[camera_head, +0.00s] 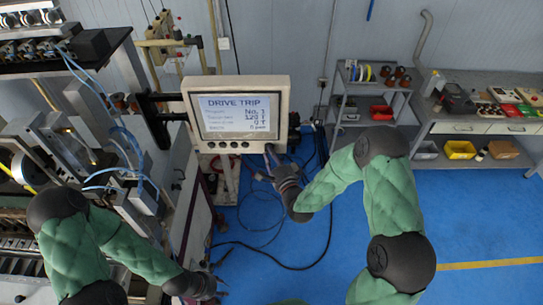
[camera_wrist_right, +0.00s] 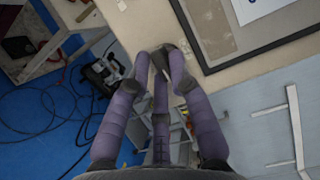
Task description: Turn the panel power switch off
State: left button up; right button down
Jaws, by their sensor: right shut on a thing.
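The control panel (camera_head: 283,100) is a beige box with a lit screen (camera_head: 235,116) reading DRIVE TRIP and a row of dark buttons below it. Its beige frame (camera_wrist_right: 145,20) also fills the upper part of the right wrist view. My right gripper (camera_head: 270,152) is at the panel's lower right corner. In the right wrist view its fingers (camera_wrist_right: 164,62) are closed together at the panel's lower edge. They hide the power switch they are shut on, so its position cannot be read. My left gripper (camera_head: 218,284) is low at the left, away from the panel, with fingers spread and empty.
The winding machine (camera_head: 70,150) with blue tubes and cables stands at the left. Loose black cables (camera_head: 262,225) lie on the blue floor below the panel. A shelf (camera_head: 345,110) and a workbench (camera_head: 470,127) with bins stand at the back right. Floor at the right is clear.

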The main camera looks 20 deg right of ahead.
jog(key=shift+n, duration=0.3)
jog(key=n+g+h, duration=0.1)
jog(key=n, duration=0.3)
jog(key=r+n+g+h, duration=0.1)
jog(key=n+g+h, duration=0.1)
jog(key=n, duration=0.2)
jog(key=n+g+h, duration=0.1)
jog(key=n+h, duration=0.1)
jog(key=n, duration=0.2)
jog(key=shift+a+r+n+g, duration=0.2)
jog(key=shift+n+g, duration=0.1)
jog(key=shift+g, duration=0.1)
jog(key=shift+h, duration=0.3)
dwell(0.4)
jog(key=c, duration=1.1)
grip_release()
jog(key=shift+w+f, duration=0.1)
jog(key=shift+w, duration=0.05)
